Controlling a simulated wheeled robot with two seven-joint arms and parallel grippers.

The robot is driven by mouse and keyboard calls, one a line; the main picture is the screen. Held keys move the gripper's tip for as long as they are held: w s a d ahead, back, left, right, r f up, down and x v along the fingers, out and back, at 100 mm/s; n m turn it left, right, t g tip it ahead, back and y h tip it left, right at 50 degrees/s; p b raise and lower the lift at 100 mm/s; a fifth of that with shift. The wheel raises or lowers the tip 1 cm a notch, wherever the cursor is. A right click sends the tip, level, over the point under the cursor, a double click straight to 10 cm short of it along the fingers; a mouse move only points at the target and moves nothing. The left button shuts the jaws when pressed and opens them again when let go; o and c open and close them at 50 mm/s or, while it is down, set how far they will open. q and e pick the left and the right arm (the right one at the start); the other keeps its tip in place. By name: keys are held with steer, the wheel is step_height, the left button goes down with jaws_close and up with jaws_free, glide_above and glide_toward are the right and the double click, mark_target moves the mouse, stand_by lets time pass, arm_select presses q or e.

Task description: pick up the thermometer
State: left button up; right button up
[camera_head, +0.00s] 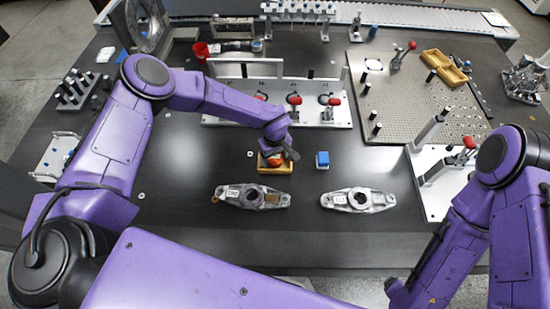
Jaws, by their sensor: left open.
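My left gripper (287,155) is small and dark in the head view, at the end of the purple left arm. It is open, just above a yellow-tan tray (263,168). An orange-red object (275,161) shows in this tray beneath the gripper and is partly hidden by it. I cannot tell for sure whether this object is the thermometer, nor whether the fingers touch it. My right arm comes in at the right and bends down toward the bottom edge. Its gripper does not show.
A blue block (322,160) stands right of the tray. Two grey metal castings (245,196) (374,200) lie in front. Behind is a fixture plate (225,121) with red-handled clamps. A perforated plate (425,105) lies at the right, a red cup (201,50) at the back left. The dark table front is clear.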

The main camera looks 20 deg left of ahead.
arm_select(q)
steer(key=c, duration=0.8)
steer(key=shift+c, duration=0.2)
steer(key=shift+r, duration=0.15)
